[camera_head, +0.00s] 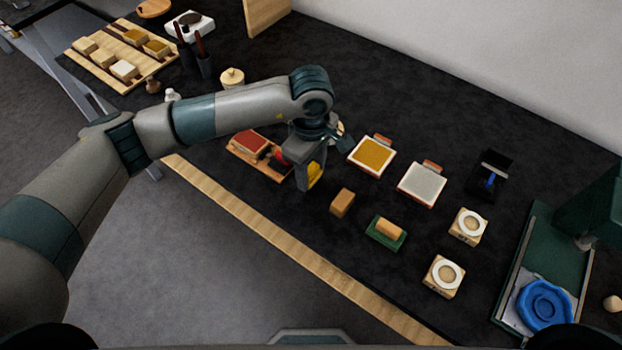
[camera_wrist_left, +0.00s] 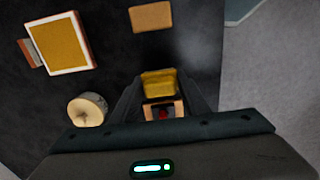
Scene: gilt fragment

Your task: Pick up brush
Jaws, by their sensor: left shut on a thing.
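My left gripper (camera_head: 307,180) reaches in from the left over the dark worktop and points down. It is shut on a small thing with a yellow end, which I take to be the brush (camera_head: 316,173). In the left wrist view the brush's yellow end (camera_wrist_left: 158,82) shows between the fingers, with a wooden part and a red spot nearer the palm. The fingers hide much of it, and I cannot tell whether it touches the worktop. My right gripper is not in view.
A wooden tray with a red pad (camera_head: 250,142) lies beside the gripper. A yellow pad (camera_head: 372,156), a grey pad (camera_head: 422,184), a tan block (camera_head: 343,202) and a green-based block (camera_head: 386,233) lie to the right. A green press (camera_head: 590,215) stands at far right.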

